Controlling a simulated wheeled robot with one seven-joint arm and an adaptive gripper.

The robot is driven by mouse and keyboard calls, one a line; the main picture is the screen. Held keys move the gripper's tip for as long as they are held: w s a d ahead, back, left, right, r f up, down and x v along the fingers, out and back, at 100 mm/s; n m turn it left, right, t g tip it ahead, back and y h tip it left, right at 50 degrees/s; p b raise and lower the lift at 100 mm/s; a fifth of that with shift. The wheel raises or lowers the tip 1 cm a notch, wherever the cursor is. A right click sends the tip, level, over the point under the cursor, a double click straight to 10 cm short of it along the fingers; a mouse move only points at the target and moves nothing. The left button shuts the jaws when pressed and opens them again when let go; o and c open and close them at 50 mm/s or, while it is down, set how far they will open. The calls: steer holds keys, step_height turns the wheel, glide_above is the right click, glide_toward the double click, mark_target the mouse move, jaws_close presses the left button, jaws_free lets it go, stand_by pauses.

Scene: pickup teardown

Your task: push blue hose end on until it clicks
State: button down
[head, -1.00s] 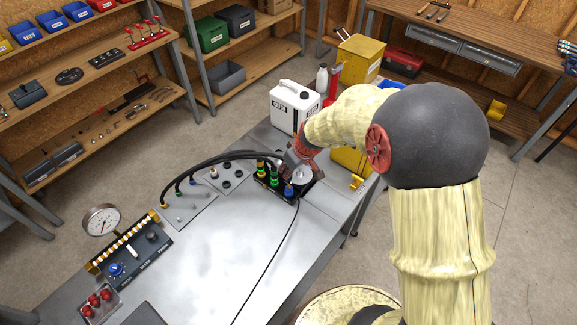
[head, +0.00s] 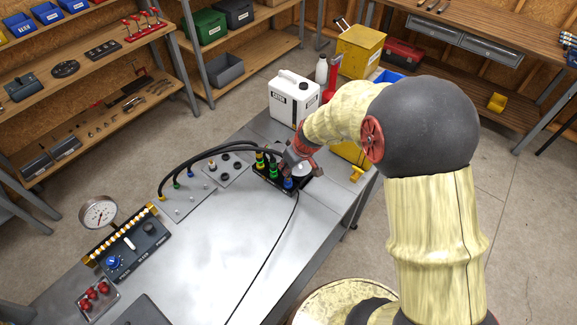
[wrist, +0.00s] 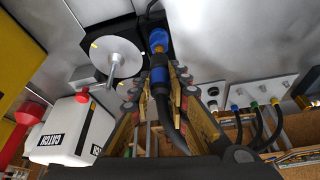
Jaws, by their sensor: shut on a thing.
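My gripper (wrist: 162,96) is shut on the blue hose end (wrist: 159,76), with one finger on each side of it; its black hose runs back between the fingers. Ahead of it in the wrist view is a blue fitting (wrist: 157,40) on the dark block (wrist: 128,32). The hose end is in line with the fitting and appears to meet it; I cannot tell how far on it sits. In the head view, blue (head: 288,183) shows at the block's near end beside my gripper (head: 292,168), which hides part of it. Yellow (head: 260,160) and green (head: 273,171) hose ends stand beside it.
A round pale disc with a central pin (wrist: 116,62) is close beside the fitting. A white jug (head: 294,98) and a red item (head: 333,78) stand behind my gripper. Black hoses arc left to a plate (head: 186,204). The bench's middle (head: 225,245) is mostly clear.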

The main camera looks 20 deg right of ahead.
steer(key=shift+f+b, duration=1.45)
steer(key=shift+b, duration=0.4)
stand_by(1.2)
steer(key=c, duration=1.7)
jaws_free()
steer(key=shift+o, duration=0.3)
steer(key=v, duration=1.2)
